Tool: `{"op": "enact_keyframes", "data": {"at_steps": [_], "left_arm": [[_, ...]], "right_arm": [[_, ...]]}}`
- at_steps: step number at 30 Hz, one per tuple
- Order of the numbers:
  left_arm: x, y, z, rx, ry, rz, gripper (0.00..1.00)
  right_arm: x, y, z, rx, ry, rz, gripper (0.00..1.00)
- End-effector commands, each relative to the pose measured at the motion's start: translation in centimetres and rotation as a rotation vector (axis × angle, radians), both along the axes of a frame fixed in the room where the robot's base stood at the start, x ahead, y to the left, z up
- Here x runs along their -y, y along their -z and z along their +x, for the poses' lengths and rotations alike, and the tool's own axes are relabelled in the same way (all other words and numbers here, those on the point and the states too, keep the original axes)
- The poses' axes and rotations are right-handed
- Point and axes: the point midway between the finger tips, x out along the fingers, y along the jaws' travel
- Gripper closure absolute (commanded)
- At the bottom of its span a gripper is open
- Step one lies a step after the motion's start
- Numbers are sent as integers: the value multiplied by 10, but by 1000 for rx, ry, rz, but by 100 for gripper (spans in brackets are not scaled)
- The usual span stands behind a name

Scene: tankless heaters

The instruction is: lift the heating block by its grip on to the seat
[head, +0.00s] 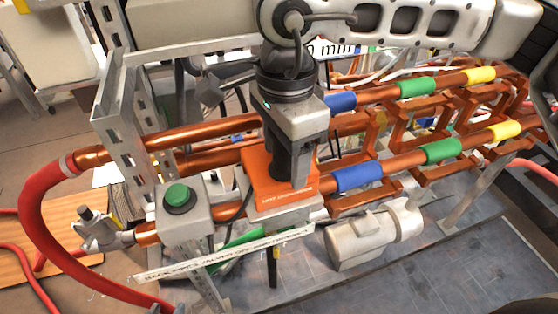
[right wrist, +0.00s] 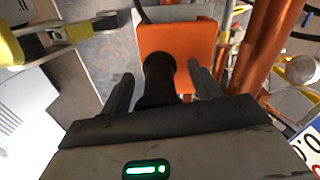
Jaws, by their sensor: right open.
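The orange block (head: 254,182), which I take as the heating block, stands among the copper pipes, with pale lettering on its front edge. It also shows in the right wrist view (right wrist: 190,40). A black upright grip (right wrist: 158,70) rises from it. My right gripper (head: 293,168) points down over the block. In the right wrist view its two fingers (right wrist: 162,88) are apart, one on each side of the grip, with gaps showing. A pale grey base (head: 290,208) shows under the block's front edge. I cannot tell which part is the seat. My left gripper is not in view.
Copper pipes with blue, green and yellow bands (head: 358,177) run right of the block. A grey box with a green button (head: 179,197) stands at left. A red hose (head: 40,195) curves at far left. A white label strip (head: 225,252) and a grey motor (head: 362,240) are in front.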

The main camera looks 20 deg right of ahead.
Motion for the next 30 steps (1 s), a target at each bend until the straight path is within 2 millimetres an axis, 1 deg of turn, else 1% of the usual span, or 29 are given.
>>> {"op": "enact_keyframes", "data": {"at_steps": [1,2,3,5,6,8,17,20,23,27,30], "left_arm": [[0,0,0,-1,-1,1,64],[0,0,0,-1,-1,1,64],[0,0,0,-1,-1,1,64],[0,0,0,-2,-1,1,64],[-1,0,0,-2,-1,1,64],[-1,0,0,-2,-1,1,64],[-1,-1,-2,-1,2,3,64],[-1,-1,-3,-4,2,2,64],[-1,0,-4,-5,2,2,64],[-1,2,-4,-5,2,2,64],[-1,6,-4,-6,3,2,64]], "right_arm": [[0,0,0,0,0,0,38],[0,0,0,0,0,0,46],[0,0,0,0,0,0,57],[0,0,0,0,0,0,74],[0,0,0,0,0,0,85],[0,0,0,0,0,0,100],[0,-2,1,3,1,2,100],[-1,-6,1,4,1,2,100],[-1,-14,1,5,2,2,100],[-1,-34,1,6,0,3,100],[8,-50,-12,7,0,3,100]]}}
